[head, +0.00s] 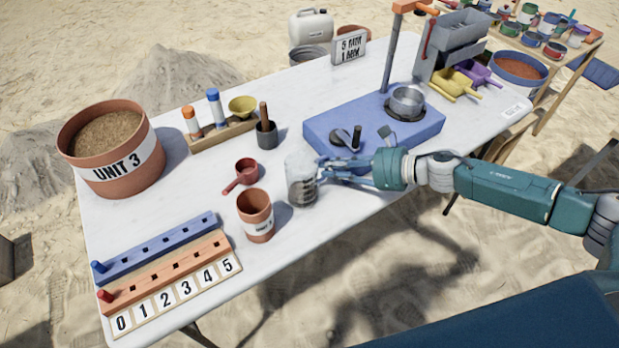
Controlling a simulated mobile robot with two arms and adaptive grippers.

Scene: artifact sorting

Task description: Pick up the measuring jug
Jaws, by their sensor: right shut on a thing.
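The measuring jug (301,184) is a clear, greyish vessel with dark markings on its side. It stands upright near the front edge of the white table, in the middle of the head view. My right gripper (328,173) reaches in from the right and is shut on the jug's right side. The fingertips overlap the jug, so the exact contact is partly hidden. I cannot tell whether the jug's base touches the table. My left gripper is not in view.
A terracotta cup (256,216) and a small red scoop (243,174) are just left of the jug. A blue mat (420,128) with a metal pot (407,100) lies behind my gripper. A large bucket (112,158) and peg boards (165,270) fill the left side.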

